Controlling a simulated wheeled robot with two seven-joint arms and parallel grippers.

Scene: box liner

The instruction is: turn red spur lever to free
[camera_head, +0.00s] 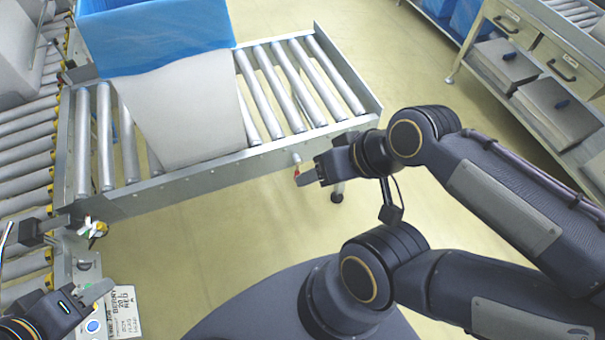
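A small red part (297,173), which looks like the red lever, sits below a pale knob at the front rail of the roller spur. Most of it is hidden by my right gripper (303,176). That gripper is right at it, with one pale fingertip beside the red; its other finger is hidden, so I cannot tell whether it grips. My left gripper (78,260) is at the lower left, its two fingers wide apart. A small white and green fitting (92,228) shows near its upper finger.
The roller spur (230,158) carries a blue-lined box (155,36) with a grey flap hanging forward. Another roller line (22,150) runs along the left. A printed label card (122,312) lies by my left gripper. A drawer bench (540,60) stands at the upper right. The floor between is clear.

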